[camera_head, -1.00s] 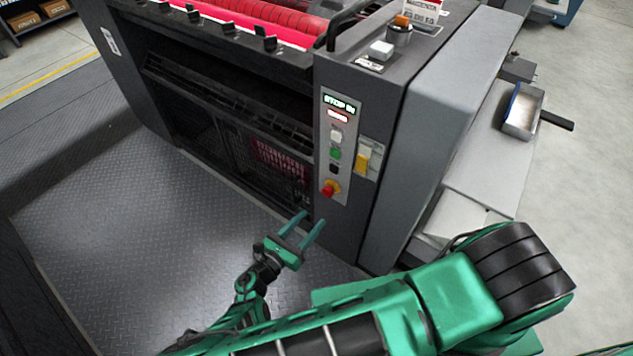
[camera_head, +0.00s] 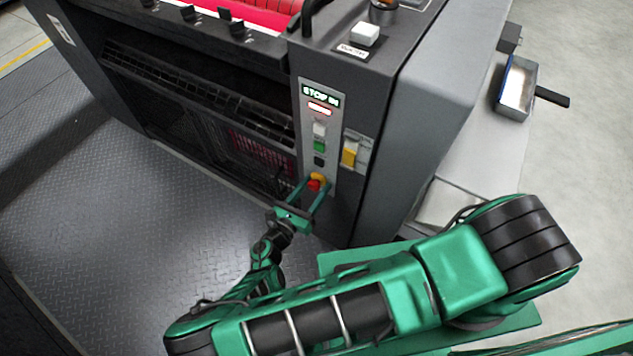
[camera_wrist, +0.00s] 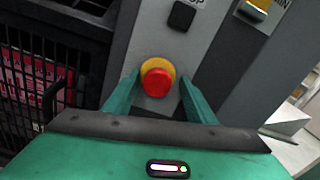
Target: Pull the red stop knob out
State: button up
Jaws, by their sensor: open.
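The red stop knob (camera_head: 314,185) sits on a yellow base at the bottom of the grey control panel (camera_head: 333,170) on the press. A small display at the panel's top reads "STOP IN". My gripper (camera_head: 311,184) is open, with its green fingers reaching up to the knob. In the wrist view the red knob (camera_wrist: 157,82) and its yellow collar (camera_wrist: 158,64) show between the two fingers of my gripper (camera_wrist: 158,85), one on each side. I see a gap between the knob and each finger; how deep the fingertips reach cannot be told.
Above the knob are a black button (camera_head: 319,161), a green button (camera_head: 320,146) and a white one (camera_head: 320,129). A yellow switch (camera_head: 349,154) is to the right. A mesh guard (camera_head: 235,145) lies left of the panel. The tread-plate floor (camera_head: 90,220) is clear.

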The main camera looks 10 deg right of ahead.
jog(key=shift+a, duration=0.15)
jog(key=shift+c, duration=0.4)
jog(key=shift+a, duration=0.1)
grip_shut()
jog(key=shift+v, duration=0.9)
jog(key=shift+o, duration=0.4)
grip_release()
